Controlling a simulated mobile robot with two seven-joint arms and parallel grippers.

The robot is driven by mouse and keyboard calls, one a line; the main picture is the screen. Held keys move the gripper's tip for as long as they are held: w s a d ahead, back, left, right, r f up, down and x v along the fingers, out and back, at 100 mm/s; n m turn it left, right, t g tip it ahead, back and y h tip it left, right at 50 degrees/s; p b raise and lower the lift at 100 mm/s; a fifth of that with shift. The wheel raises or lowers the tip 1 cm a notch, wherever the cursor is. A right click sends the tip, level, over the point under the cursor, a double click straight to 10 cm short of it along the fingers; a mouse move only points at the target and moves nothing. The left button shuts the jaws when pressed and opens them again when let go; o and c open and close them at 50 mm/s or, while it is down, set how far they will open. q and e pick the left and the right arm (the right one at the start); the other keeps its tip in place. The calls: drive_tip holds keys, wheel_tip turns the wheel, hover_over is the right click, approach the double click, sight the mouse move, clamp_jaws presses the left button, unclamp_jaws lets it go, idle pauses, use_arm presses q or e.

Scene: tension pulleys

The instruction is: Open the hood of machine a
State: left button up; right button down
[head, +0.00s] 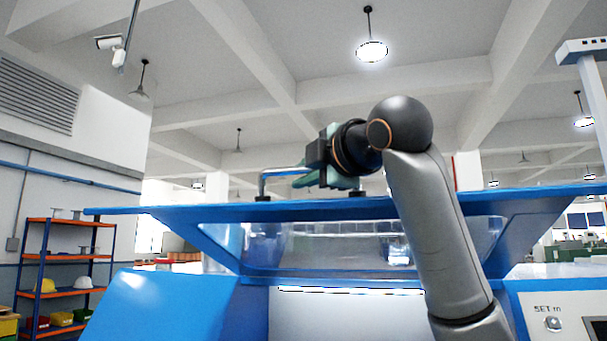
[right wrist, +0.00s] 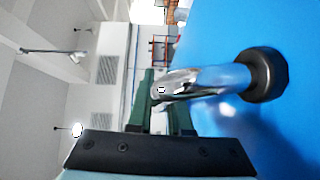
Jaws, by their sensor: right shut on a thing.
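The blue hood (head: 150,211) of the machine has a clear window (head: 330,250). Its near edge stands raised above the machine body (head: 165,305), with open gaps at the sides. A shiny metal handle (head: 270,172) on black feet stands on the hood's outer face near that edge. My right gripper (head: 312,178) is shut on the handle. In the right wrist view, the green fingers (right wrist: 160,100) lie on both sides of the handle bar (right wrist: 205,82), partly hidden by it. The hood's blue face (right wrist: 285,130) fills the right side there. My left gripper is not in view.
A control panel (head: 560,315) with a button and a screen is at the lower right. An orange and blue shelf (head: 65,255) with helmets and bins stands at the far left. Lamps (head: 371,51) hang from the ceiling. The space above the hood looks clear.

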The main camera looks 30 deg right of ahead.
use_arm(q)
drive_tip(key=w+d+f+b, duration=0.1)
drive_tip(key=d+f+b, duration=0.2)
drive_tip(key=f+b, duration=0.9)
drive_tip(key=b, duration=0.3)
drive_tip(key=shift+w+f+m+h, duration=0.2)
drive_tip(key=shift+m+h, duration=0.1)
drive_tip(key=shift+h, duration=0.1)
use_arm(e)
drive_tip(key=s+a+f+n+t, duration=0.2)
drive_tip(key=a+f, duration=0.1)
drive_tip(key=f, duration=1.3)
drive_tip(key=shift+s+n, duration=0.2)
drive_tip(key=shift+n, duration=0.1)
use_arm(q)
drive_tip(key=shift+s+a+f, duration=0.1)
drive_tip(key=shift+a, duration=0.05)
use_arm(e)
drive_tip(key=c, duration=0.8)
unclamp_jaws()
drive_tip(key=shift+c, duration=0.2)
drive_tip(key=shift+s, duration=0.15)
use_arm(q)
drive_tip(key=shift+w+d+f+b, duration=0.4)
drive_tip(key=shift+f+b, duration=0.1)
drive_tip(key=shift+b, duration=0.5)
use_arm(e)
drive_tip(key=s+f, duration=0.2)
drive_tip(key=s, duration=1)
drive_tip(key=shift+a, duration=0.35)
